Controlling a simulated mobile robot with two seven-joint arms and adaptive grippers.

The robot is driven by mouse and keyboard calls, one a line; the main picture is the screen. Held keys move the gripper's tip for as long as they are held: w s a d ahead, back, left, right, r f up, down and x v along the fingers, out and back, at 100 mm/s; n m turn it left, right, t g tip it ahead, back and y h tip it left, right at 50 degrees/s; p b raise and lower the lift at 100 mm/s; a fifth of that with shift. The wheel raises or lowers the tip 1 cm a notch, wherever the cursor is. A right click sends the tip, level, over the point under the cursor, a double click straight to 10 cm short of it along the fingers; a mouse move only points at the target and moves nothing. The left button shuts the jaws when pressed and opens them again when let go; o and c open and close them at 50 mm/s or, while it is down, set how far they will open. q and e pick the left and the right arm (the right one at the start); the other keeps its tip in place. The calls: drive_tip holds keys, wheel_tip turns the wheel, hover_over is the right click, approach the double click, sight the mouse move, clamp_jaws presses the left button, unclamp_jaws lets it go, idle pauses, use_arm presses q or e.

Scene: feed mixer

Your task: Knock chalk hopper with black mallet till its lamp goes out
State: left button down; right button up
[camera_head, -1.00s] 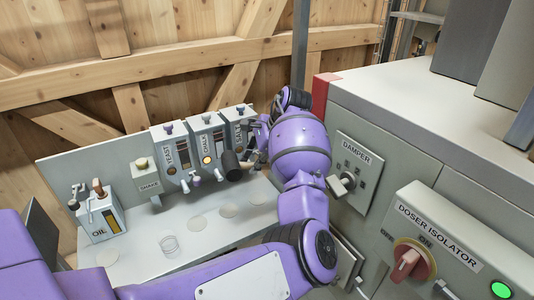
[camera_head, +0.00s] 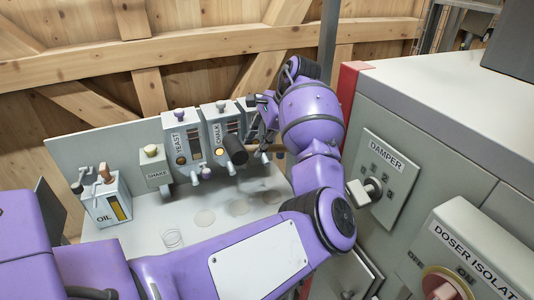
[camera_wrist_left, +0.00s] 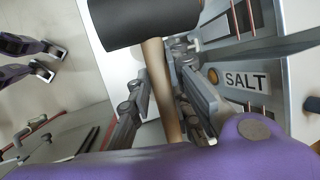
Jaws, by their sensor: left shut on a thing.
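The chalk hopper (camera_head: 217,128) stands in the middle of the hopper row, its label partly covered. Its lamp (camera_head: 220,152) glows amber. My left gripper (camera_head: 265,139) is shut on the wooden handle of the black mallet, in front of the salt hopper. The mallet's black head (camera_head: 234,150) is at the chalk hopper's lower right front; I cannot tell whether it touches. In the left wrist view, the mallet head (camera_wrist_left: 140,20) is at the top, its handle (camera_wrist_left: 162,85) running down between the fingers.
The yeast hopper (camera_head: 180,140) is left of the chalk hopper, and the salt hopper's label (camera_wrist_left: 245,81) shows in the left wrist view. The shake box (camera_head: 155,167) and oil can (camera_head: 107,202) are further left. The damper panel (camera_head: 382,180) and doser isolator (camera_head: 470,245) are right.

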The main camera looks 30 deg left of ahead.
use_arm(q)
drive_tip(key=shift+w+a+r, duration=0.15)
drive_tip(key=shift+w+a, duration=1.45)
drive_tip(key=shift+a, duration=0.25)
use_arm(e)
drive_tip(key=shift+s+d+f, duration=0.1)
drive_tip(key=shift+d+f, duration=0.15)
use_arm(q)
drive_tip(key=s+d+p, duration=0.2)
drive_tip(key=p, duration=0.1)
drive_tip(key=shift+s+d+r, duration=0.15)
drive_tip(key=shift+d, duration=0.15)
drive_tip(key=shift+f, duration=0.2)
use_arm(e)
drive_tip(key=w+r+t, duration=0.1)
drive_tip(key=w+r, duration=0.3)
drive_tip(key=r, duration=0.1)
drive_tip(key=shift+w+a+r, duration=0.15)
drive_tip(key=shift+w+r, duration=0.05)
drive_tip(key=shift+r, duration=0.05)
